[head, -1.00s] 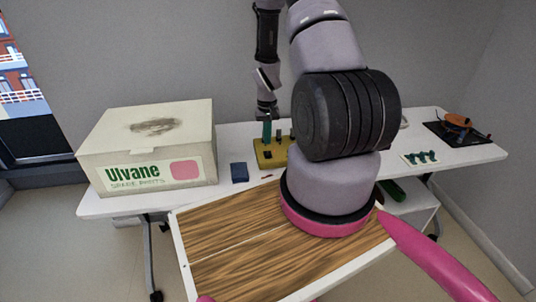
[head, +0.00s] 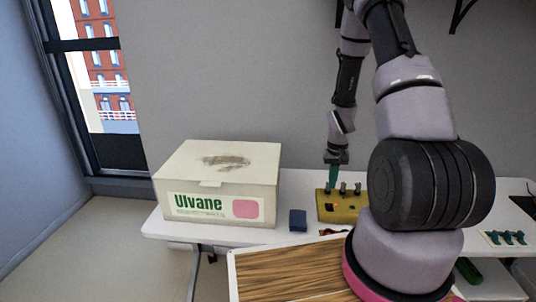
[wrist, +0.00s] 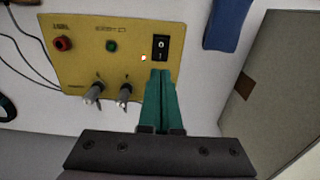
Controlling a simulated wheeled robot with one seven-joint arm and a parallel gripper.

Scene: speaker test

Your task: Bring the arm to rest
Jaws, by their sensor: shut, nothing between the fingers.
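My gripper (head: 333,187) has green fingers that are pressed together with nothing between them. In the head view it points down at the back left part of a yellow box (head: 350,214) on the table. In the wrist view, the fingertips of my gripper (wrist: 162,73) are just beside a black rocker switch (wrist: 160,47) on the yellow panel (wrist: 85,30). I cannot tell whether they touch it. The panel also has a red terminal (wrist: 63,43), a green round part (wrist: 111,46) and two grey toggle-like parts (wrist: 125,96).
A large white carton (head: 222,180) marked "Ulvane" and a small blue block (head: 298,220) stand left of the box. Small teal parts (head: 505,237) lie at the right of the white table (head: 180,228). A dark cable (wrist: 20,45) runs beside the panel.

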